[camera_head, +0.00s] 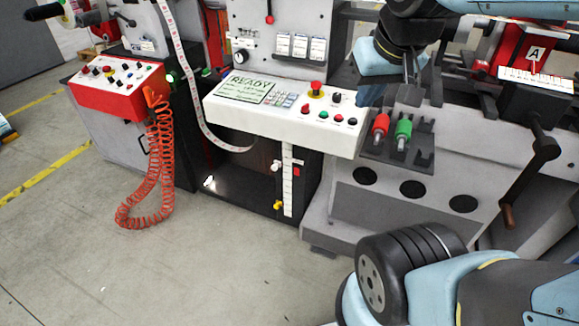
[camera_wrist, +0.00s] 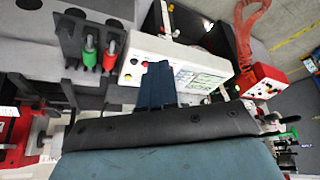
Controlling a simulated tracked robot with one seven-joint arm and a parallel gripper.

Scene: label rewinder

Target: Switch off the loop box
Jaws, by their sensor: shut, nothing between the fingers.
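The dark recess (camera_head: 235,185) under the white console, with a white web strip looping into it, appears to be the loop box. On its right is a dark post (camera_head: 308,180) with a white scale strip (camera_head: 288,185), a white knob (camera_head: 276,166), a small red part (camera_head: 296,172) and a yellow knob (camera_head: 278,205). I cannot tell which is its switch. A bright light (camera_head: 209,182) shows inside, low on the left. My gripper (camera_head: 370,98) is shut and empty by the console's right end, above and right of the post. The fingers also show in the wrist view (camera_wrist: 156,82).
The white console (camera_head: 280,122) juts out above the recess, its display reading READY. Right of it, a dark rack (camera_head: 400,152) holds red and green handles. A red control box (camera_head: 120,90) with a coiled red cord (camera_head: 150,180) stands left. The floor in front is clear.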

